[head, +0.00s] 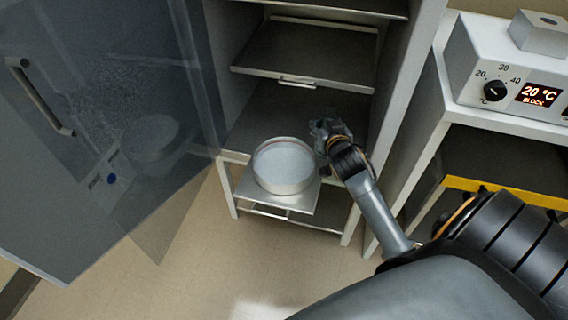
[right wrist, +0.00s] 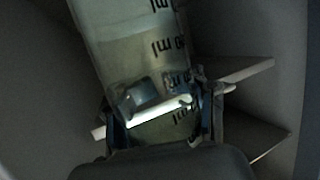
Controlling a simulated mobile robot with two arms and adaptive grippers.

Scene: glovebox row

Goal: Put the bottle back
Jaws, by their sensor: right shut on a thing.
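The bottle (right wrist: 125,45), clear with dark "ml" marks, fills the upper middle of the right wrist view and looks tilted there. My right gripper (right wrist: 165,118) is shut on it, with a finger at each side. In the head view my right gripper (head: 325,130) is at the lower opening of the cabinet (head: 400,90), just right of the round dish. I cannot make out the bottle in the head view. Its base and what lies under it are hidden. My left gripper is not in view.
A round clear dish (head: 284,180) takes up most of the pulled-out low tray (head: 245,190). A bare shelf (head: 300,55) is above. The glass door (head: 120,120) stands open at left. A heater block unit (head: 515,75) reading 20 °C stands at right.

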